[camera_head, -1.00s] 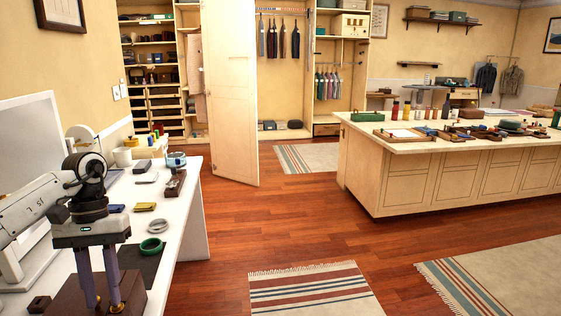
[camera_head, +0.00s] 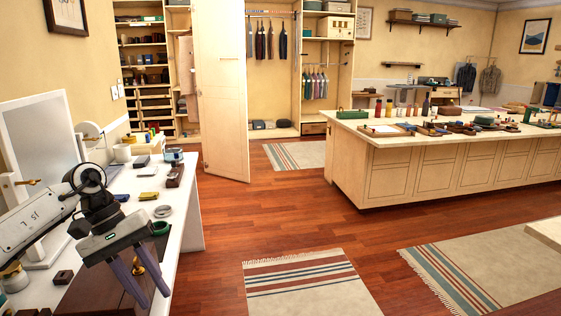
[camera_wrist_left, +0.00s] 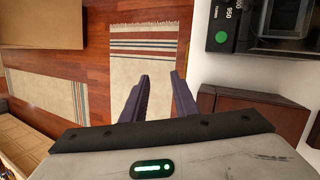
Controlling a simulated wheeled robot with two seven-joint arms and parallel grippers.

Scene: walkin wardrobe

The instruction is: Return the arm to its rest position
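My left gripper (camera_head: 152,297) hangs tilted over the front edge of the white worktop (camera_head: 185,215) at the lower left of the head view. Its two purple-grey fingers are apart with nothing between them. The left wrist view also shows this gripper (camera_wrist_left: 160,76) open and empty, with floor and a striped rug behind the fingers. A dark brown box (camera_head: 92,293) with a brass knob stands on the worktop, partly hidden behind the fingers. My right gripper is not in view.
A white panel (camera_head: 40,145) stands behind my left arm. A wooden island (camera_head: 420,175) stands to the right. Wooden floor and a striped rug (camera_head: 310,285) lie between.

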